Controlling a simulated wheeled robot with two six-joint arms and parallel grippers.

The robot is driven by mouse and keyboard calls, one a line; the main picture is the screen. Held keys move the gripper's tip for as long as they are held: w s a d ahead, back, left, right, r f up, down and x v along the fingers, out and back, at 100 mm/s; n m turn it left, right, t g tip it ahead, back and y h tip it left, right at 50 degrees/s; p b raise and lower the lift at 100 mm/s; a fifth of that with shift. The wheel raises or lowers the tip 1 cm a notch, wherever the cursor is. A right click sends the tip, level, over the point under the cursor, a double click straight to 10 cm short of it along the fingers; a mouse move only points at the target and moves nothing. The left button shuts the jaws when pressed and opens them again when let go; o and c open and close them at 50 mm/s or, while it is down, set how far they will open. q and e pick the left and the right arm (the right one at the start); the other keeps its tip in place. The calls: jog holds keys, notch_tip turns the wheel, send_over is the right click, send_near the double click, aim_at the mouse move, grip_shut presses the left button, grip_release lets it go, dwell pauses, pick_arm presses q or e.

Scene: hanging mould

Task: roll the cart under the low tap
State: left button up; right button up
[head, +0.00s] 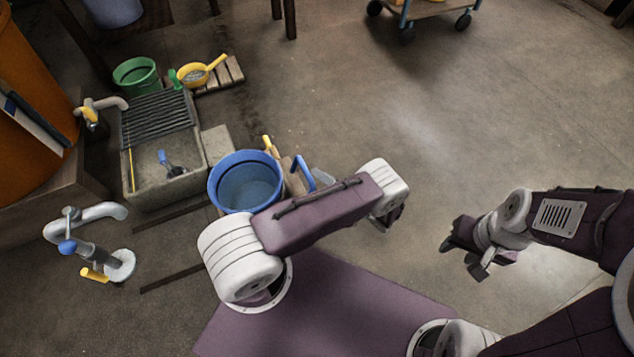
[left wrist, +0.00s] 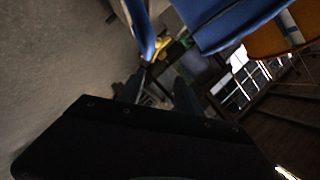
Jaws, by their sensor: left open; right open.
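A cart (head: 432,9) with a wooden deck, blue frame and black casters stands at the top right in the head view, partly cut off. A low grey tap (head: 98,211) with a blue knob stands at the left, beside a round white floor piece. Another pale tap (head: 108,103) with a yellow handle reaches over the stone sink (head: 168,188). My left gripper (head: 388,218) is mostly hidden behind its arm; its dark fingers (left wrist: 157,92) are apart and empty in the left wrist view. My right gripper (head: 476,262) is open and empty above the floor at the right.
A blue bucket (head: 246,182) and a blue handle (head: 303,172) are close beyond my left arm. A green bucket (head: 137,75) and a yellow pan (head: 196,72) are behind the sink. An orange barrel (head: 28,95) stands at far left. The floor in the centre right is clear.

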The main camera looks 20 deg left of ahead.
aim_at(306, 172)
pick_arm(q)
jog(key=shift+m, duration=0.3)
jog(key=f, duration=0.2)
jog(key=s+f+b, duration=0.1)
jog(key=f, duration=0.1)
jog(key=shift+d, duration=0.25)
pick_arm(e)
notch_tip(306, 172, down, 3)
jog(key=shift+s+f, duration=0.1)
pick_arm(q)
jog(key=b+x, duration=0.5)
jog(key=x, duration=0.3)
jog(key=shift+w+a+f, duration=0.1)
jog(key=shift+a, duration=0.05)
jog(key=shift+w+a, duration=0.1)
jog(key=shift+a, duration=0.1)
pick_arm(e)
notch_tip(306, 172, down, 5)
jog(key=shift+f, duration=0.1)
pick_arm(q)
grip_shut()
pick_arm(e)
jog(key=shift+a, duration=0.1)
